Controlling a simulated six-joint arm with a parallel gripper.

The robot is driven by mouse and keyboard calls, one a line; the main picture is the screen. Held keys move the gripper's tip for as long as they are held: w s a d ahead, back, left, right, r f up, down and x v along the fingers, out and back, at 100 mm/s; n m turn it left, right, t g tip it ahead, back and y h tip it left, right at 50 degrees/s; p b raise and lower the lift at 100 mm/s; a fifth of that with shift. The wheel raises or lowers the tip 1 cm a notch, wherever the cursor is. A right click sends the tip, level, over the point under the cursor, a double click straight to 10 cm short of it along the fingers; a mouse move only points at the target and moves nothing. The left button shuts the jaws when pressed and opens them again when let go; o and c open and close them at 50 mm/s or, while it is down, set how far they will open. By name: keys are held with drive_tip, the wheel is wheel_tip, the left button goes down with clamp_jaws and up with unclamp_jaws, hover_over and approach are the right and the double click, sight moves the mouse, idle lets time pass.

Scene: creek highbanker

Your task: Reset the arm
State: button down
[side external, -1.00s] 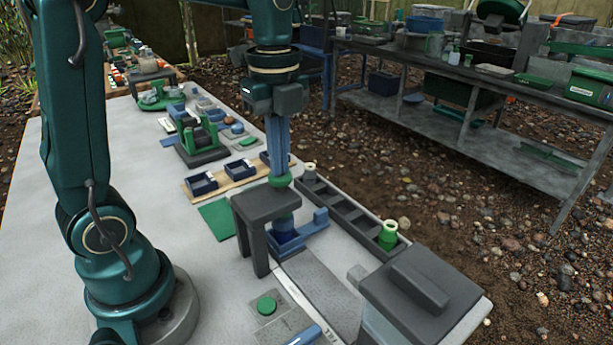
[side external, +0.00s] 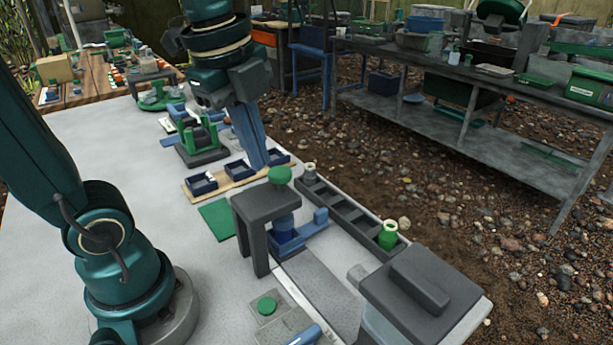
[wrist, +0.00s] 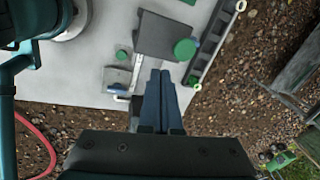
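My gripper (side external: 258,165) hangs tilted above the bench, with its two blue fingers together and nothing visible between them. In the wrist view my gripper (wrist: 161,73) also shows its fingers side by side and empty. A dark grey stand (side external: 266,203) with a round green knob (side external: 280,175) on top is just in front of the fingers in the side view, apart from them. The stand (wrist: 165,35) and knob (wrist: 185,50) also show in the wrist view. A blue part (side external: 285,228) sits under the stand, partly hidden.
A dark slotted rack (side external: 345,212) holds a green bottle (side external: 388,234) and a grey one. A dark lidded box (side external: 420,290) stands at the front right. Small blue trays (side external: 203,184) lie on a wooden strip. A green mat (side external: 218,218) lies flat. Bare bench is at left.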

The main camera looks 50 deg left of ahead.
drive_tip(key=s+d+f+n+t, duration=0.1)
drive_tip(key=s+f+n+t, duration=0.2)
drive_tip(key=n, duration=1.2)
wheel_tip(320, 180, down, 2)
drive_tip(key=shift+s+d+f, duration=0.15)
drive_tip(key=shift+s+d, duration=0.15)
drive_tip(key=shift+s, duration=0.1)
